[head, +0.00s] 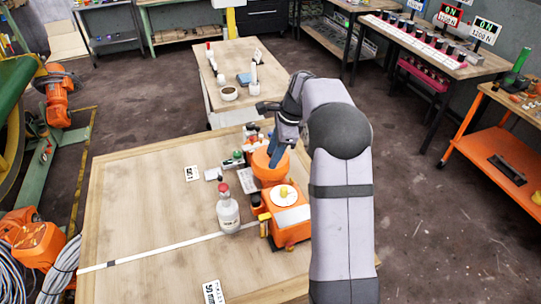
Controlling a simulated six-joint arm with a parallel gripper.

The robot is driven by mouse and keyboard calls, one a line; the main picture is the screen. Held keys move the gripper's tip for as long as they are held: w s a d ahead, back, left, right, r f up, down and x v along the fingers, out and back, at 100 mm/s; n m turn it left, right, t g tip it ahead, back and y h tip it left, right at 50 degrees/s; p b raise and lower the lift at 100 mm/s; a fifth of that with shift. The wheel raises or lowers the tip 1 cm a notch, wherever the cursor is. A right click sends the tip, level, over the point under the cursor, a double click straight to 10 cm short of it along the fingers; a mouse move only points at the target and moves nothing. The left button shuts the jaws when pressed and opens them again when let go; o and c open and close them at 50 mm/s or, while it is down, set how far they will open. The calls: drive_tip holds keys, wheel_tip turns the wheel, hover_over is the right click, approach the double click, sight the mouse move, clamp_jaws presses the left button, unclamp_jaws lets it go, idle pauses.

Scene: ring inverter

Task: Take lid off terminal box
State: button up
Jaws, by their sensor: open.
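An orange box-shaped unit (290,232), which I take to be the terminal box, stands near the right side of the wooden table. On its top is a round white piece with a small yellow knob (284,190); I cannot tell whether this is the lid. A pale plate (292,216) lies on the near part of its top. My gripper (265,136) is open, with nothing seen between its fingers. It is beyond the box, and its lower finger overlaps an orange round part (264,169) in the picture. Contact there cannot be told.
A white bottle with a red cap (228,210) stands just left of the box. Several small parts crowd the area behind it. A number card (192,174) and bare wood lie to the left. A second table (225,60) stands beyond. My arm hides the table's right side.

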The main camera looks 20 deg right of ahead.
drive_tip(key=shift+w+d+f+m+t+y+p, duration=0.2)
drive_tip(key=shift+w+d+f+m+p, duration=0.3)
drive_tip(key=shift+w+m, duration=0.55)
drive_tip(key=shift+w+d+f+m+t+y+p, duration=0.1)
drive_tip(key=shift+w+d+f+m+t+p, duration=0.2)
drive_tip(key=shift+w+d+m, duration=0.7)
drive_tip(key=shift+w+d+f+m+t+y+p, duration=0.15)
drive_tip(key=shift+w+d+m+p, duration=0.3)
drive_tip(key=shift+w+m, duration=0.6)
drive_tip(key=shift+w+p+x, duration=0.2)
drive_tip(key=shift+p+x, duration=0.8)
drive_tip(key=shift+x, duration=1.25)
drive_tip(key=shift+c, duration=0.7)
clamp_jaws()
